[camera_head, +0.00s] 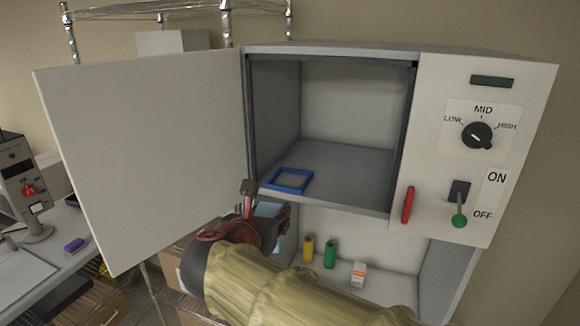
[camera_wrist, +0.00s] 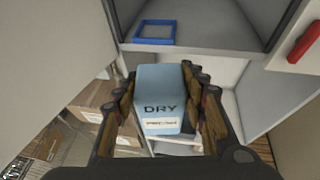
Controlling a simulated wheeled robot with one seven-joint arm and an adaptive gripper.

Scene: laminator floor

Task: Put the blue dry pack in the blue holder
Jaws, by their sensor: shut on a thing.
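The light blue pack marked DRY (camera_wrist: 158,92) is between the fingers of my gripper (camera_wrist: 160,100), which is shut on it. In the head view a bit of the pack (camera_head: 267,210) shows beside my gripper (camera_head: 268,205), mostly hidden by the fingers and arm. The blue holder (camera_head: 289,180) is a square frame lying flat on the floor of the open cabinet, near its front left corner. It also shows in the wrist view (camera_wrist: 154,32), beyond the pack, and looks empty. My gripper is just outside the cabinet, in front of and below the holder.
The white cabinet door (camera_head: 145,160) stands open at the left. A red handle (camera_head: 408,205) and a green-tipped lever (camera_head: 459,218) are on the right panel. The lower shelf holds a yellow cylinder (camera_head: 308,249), a green cylinder (camera_head: 330,254) and a small white box (camera_head: 358,273). The upper compartment is otherwise clear.

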